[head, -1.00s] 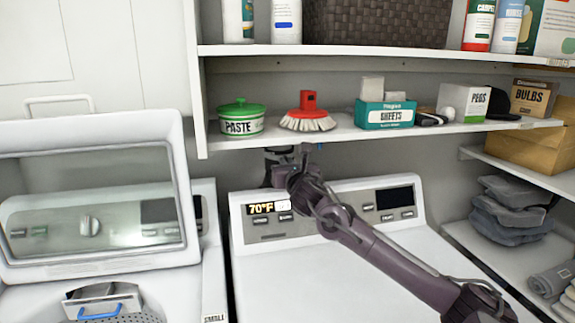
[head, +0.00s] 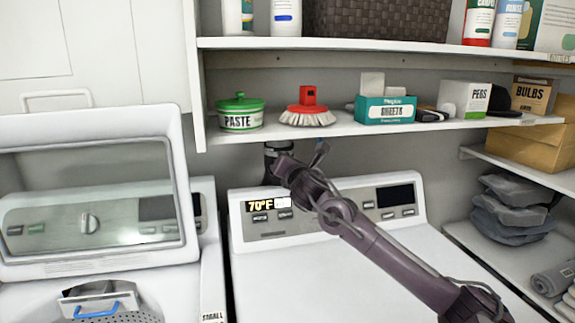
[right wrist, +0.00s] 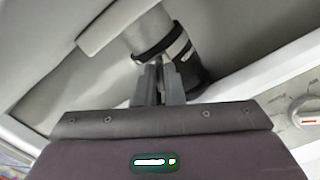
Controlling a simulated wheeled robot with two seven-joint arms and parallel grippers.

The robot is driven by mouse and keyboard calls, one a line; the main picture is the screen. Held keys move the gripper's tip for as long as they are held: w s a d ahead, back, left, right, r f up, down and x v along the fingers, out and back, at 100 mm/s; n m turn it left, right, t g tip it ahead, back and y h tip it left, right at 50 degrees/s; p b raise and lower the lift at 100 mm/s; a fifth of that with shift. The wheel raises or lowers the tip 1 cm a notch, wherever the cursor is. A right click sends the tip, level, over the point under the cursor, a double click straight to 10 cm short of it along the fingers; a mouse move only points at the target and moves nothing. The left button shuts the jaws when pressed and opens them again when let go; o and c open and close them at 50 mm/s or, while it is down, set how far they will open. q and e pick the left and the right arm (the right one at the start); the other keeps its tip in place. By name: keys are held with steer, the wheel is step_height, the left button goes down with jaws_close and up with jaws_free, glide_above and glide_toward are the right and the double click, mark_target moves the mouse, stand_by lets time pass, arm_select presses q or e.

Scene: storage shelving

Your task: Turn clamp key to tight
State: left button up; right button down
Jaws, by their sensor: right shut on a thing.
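In the right wrist view a pale duct (right wrist: 135,32) runs down behind the appliance, with a dark clamp band (right wrist: 160,42) around it. My right gripper (right wrist: 158,66) is shut at the band, on a small clamp key that is mostly hidden between the fingers. The marking that would show loose or tight cannot be read. In the head view my right gripper (head: 276,172) reaches in from the right, behind the control panel and below the shelf. The dark duct end (head: 278,147) shows just above it. My left gripper is not in view.
The shelf (head: 350,130) above holds a paste tub (head: 240,113), a red brush (head: 308,112) and boxes. An open washer lid (head: 95,265) stands at left.

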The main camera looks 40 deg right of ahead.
steer(key=m+b, duration=0.1)
steer(key=m, duration=1.1)
steer(key=shift+d+f, duration=0.1)
steer(key=shift+d, duration=0.05)
stand_by(0.4)
steer(key=c, duration=1.5)
jaws_free()
steer(key=shift+c, duration=0.2)
